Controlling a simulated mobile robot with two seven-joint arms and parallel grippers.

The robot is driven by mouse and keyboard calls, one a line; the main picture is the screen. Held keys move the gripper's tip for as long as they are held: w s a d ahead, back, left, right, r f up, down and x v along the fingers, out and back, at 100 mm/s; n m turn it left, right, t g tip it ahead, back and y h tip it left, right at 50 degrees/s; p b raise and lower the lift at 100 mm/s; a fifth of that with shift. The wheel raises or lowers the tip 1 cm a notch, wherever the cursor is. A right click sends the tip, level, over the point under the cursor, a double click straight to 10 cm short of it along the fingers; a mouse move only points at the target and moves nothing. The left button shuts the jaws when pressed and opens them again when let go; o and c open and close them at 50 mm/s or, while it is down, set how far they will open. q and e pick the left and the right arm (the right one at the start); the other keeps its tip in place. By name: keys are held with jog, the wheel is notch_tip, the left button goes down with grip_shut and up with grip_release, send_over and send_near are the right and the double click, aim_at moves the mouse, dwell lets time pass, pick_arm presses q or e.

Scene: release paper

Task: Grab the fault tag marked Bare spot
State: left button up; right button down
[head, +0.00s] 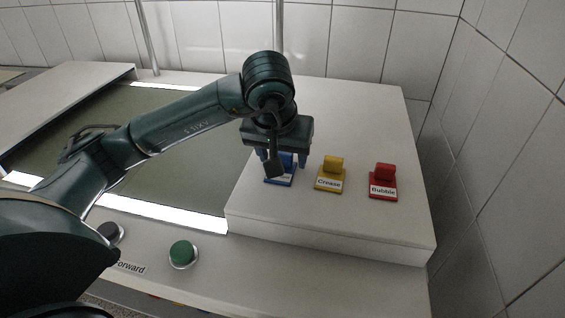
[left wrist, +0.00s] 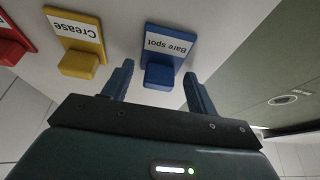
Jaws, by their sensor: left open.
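The blue fault tag marked Bare spot (left wrist: 168,48) lies on the white raised panel, its label readable upside down in the left wrist view. My left gripper (left wrist: 160,82) is open, its two blue fingers on either side of the tag's raised block. My right gripper is not in view.
To the right stand a yellow tag marked Crease (head: 329,177) and a red tag marked Bubble (head: 383,184). A green button (head: 183,253) and a dark button (head: 110,233) are at the front. A tiled wall closes the right side.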

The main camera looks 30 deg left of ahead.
pick_arm(q)
jog(key=shift+c, duration=0.4)
jog(key=c, duration=1)
jog(key=shift+r, duration=0.1)
